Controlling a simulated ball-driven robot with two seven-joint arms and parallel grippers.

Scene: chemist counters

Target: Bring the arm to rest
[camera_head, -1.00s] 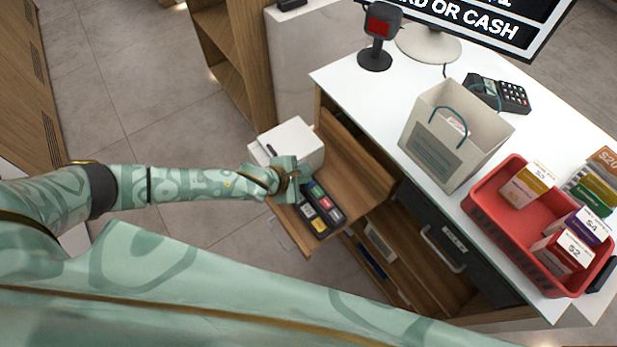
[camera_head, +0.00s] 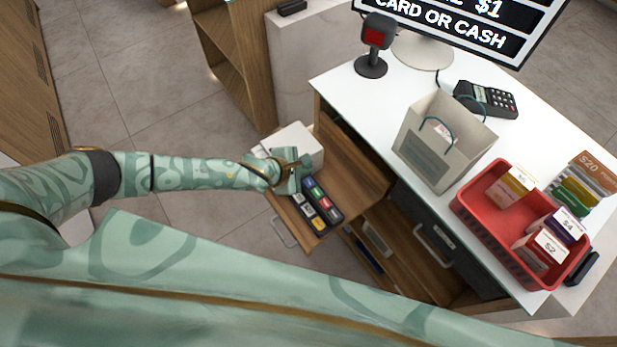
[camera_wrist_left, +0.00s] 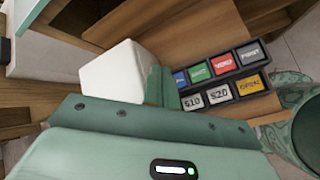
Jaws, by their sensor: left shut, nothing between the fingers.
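My left gripper (camera_head: 296,176) reaches in from the left over a pulled-out wooden shelf (camera_head: 352,172), between a white box (camera_head: 303,138) and a black key panel (camera_head: 316,206). Its fingers (camera_wrist_left: 159,86) are shut and empty in the left wrist view, beside the white box (camera_wrist_left: 112,74) and the key panel (camera_wrist_left: 222,81). The panel has coloured keys and pale keys marked $10 and $20. I cannot tell whether the fingers touch the panel. My right gripper is not in view.
The white counter (camera_head: 345,87) carries a scanner (camera_head: 375,40), a screen (camera_head: 475,22), a card terminal (camera_head: 488,98), a paper bag (camera_head: 440,148) and a red basket (camera_head: 490,238) with boxes. Open floor (camera_head: 115,85) lies left of the shelf.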

